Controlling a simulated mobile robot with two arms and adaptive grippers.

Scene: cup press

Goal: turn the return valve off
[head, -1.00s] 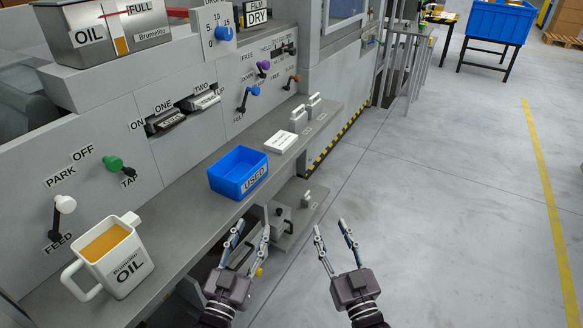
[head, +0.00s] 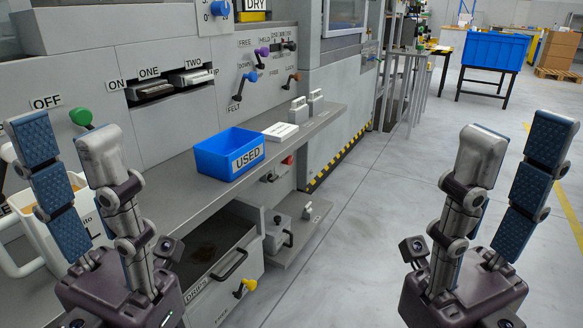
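No label reading "return valve" is legible. A yellow handle (head: 244,288) sits low on the cabinet front, beside the open DRIPS drawer (head: 215,255); the lettering under it is unclear. A green-knobbed lever (head: 80,117) is on the upper panel below an OFF label, partly hidden by my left gripper. My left gripper (head: 65,142) is open and empty, close to the camera in front of the shelf's left end. My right gripper (head: 517,145) is open and empty over the floor at the right. Neither visibly touches a handle.
A blue USED bin (head: 230,153) stands on the grey shelf (head: 185,195). A white oil jug (head: 40,225) is partly hidden behind my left gripper. Several coloured levers, such as a blue one (head: 245,82), are on the panel. The floor (head: 350,240) between my grippers is clear.

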